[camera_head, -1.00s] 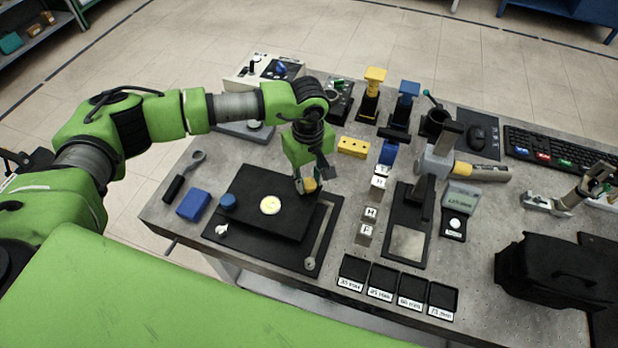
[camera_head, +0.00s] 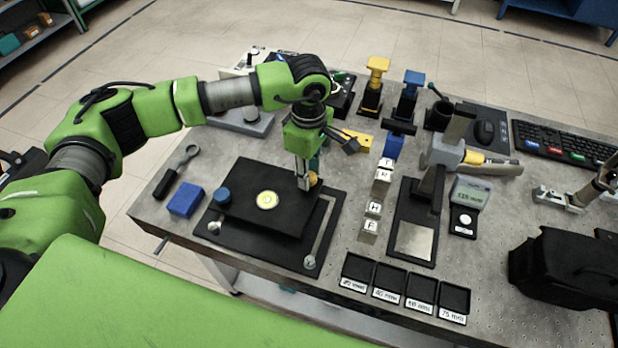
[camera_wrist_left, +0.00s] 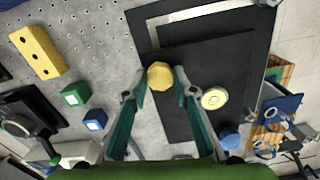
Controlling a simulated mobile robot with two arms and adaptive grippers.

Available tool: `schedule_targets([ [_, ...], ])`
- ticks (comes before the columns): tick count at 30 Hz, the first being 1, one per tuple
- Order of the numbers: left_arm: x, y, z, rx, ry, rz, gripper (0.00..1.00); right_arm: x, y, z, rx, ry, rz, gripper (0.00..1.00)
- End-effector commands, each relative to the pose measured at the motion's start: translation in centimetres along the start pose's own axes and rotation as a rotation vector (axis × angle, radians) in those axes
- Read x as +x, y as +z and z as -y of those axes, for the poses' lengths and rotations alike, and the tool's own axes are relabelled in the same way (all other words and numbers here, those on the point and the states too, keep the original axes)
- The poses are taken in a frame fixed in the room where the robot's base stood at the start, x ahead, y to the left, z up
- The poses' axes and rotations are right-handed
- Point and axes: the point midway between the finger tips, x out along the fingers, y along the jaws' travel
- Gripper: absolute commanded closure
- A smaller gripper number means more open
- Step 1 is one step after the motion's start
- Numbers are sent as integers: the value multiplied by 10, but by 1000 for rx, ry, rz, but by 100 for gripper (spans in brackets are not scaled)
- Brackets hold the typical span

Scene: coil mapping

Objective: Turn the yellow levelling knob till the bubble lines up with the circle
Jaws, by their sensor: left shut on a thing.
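The yellow levelling knob (camera_head: 314,179) is at the right back corner of a black tilting plate (camera_head: 262,224); the left wrist view shows it as a faceted knob (camera_wrist_left: 160,76). My left gripper (camera_head: 307,182) comes down on it from above, its two fingertips on either side and shut on it. The round bubble level (camera_head: 267,200) sits on the plate; it also shows in the left wrist view (camera_wrist_left: 214,98). It is pale yellow-green with a ring, but too small to tell how the bubble sits to the circle. A blue knob (camera_head: 222,195) is at the plate's left corner. My right gripper is out of view.
A blue block (camera_head: 185,199) and a dark-handled wrench (camera_head: 178,171) lie left of the plate. A yellow block with holes (camera_head: 352,139) lies behind it. Lettered cubes (camera_head: 370,225), black trays (camera_head: 405,289) and a gauge stand (camera_head: 413,240) are to the right.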

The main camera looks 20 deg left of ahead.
Motion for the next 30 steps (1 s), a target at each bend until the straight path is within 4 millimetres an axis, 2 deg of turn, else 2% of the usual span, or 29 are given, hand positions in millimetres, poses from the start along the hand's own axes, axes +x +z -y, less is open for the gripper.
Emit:
schedule_targets([
  [1, 3, 0, -2, -46, 5, 2, 96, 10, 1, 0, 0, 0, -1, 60],
  [12, 0, 0, -3, -385, 4, 3, 96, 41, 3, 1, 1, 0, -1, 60],
  [21, -2, 0, -3, -589, 3, 4, 96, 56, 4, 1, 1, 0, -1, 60],
  [30, -5, -1, -4, -686, 4, 4, 96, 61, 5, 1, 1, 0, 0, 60],
])
